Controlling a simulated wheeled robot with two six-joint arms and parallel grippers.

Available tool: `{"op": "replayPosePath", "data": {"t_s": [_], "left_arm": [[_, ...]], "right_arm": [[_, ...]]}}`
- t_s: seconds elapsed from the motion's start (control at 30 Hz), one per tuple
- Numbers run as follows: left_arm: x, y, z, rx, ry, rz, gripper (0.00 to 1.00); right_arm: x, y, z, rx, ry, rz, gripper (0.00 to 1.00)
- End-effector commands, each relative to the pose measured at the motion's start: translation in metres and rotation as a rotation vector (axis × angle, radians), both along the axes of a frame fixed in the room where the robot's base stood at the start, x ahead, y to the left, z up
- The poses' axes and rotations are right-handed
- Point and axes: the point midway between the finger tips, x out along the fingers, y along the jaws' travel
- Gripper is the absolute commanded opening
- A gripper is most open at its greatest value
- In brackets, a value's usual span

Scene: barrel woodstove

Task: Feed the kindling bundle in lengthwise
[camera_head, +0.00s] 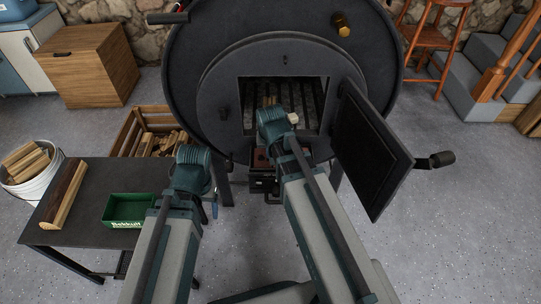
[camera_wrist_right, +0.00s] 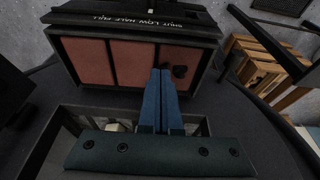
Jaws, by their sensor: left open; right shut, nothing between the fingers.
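The barrel stove (camera_head: 185,75) stands ahead with its door (camera_head: 372,150) swung open to the right. My left gripper (camera_head: 211,198) is open and empty, low beside the table's right edge. My right gripper (camera_wrist_right: 161,72) is shut and empty below the stove opening.
A dark table (camera_head: 88,225) at left holds a split log (camera_head: 63,195) and a green tray (camera_head: 128,209). A white bucket of wood (camera_head: 42,192) and a wooden crate of wood (camera_head: 125,132) stand nearby. The door handle (camera_head: 442,159) juts right. Floor at right is clear.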

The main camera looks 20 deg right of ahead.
Motion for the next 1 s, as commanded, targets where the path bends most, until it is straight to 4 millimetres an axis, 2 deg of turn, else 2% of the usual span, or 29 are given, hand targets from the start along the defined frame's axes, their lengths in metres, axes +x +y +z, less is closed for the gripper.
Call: {"op": "replayPosePath", "data": {"t_s": [0.03, 0.1, 0.2, 0.63, 0.87, 1.0], "left_arm": [[0.000, 0.000, -0.001, 0.000, 0.000, 0.000, 0.71], [0.000, 0.000, 0.000, 0.000, 0.000, 0.000, 0.71], [0.000, 0.000, 0.000, 0.000, 0.000, 0.000, 0.71], [0.000, 0.000, 0.000, 0.000, 0.000, 0.000, 0.71], [0.000, 0.000, 0.000, 0.000, 0.000, 0.000, 0.71], [0.000, 0.000, 0.000, 0.000, 0.000, 0.000, 0.71]], "right_arm": [[0.014, -0.003, -0.001, 0.001, 0.000, -0.002, 0.00], [0.026, -0.006, 0.000, 0.001, 0.000, -0.002, 0.00], [0.035, -0.010, 0.000, 0.000, 0.000, -0.001, 0.00], [0.040, -0.011, 0.000, 0.000, 0.000, 0.000, 0.00], [0.067, -0.018, 0.000, 0.000, 0.000, -0.001, 0.00], [0.065, -0.018, 0.000, 0.000, 0.000, 0.000, 0.00]]}}
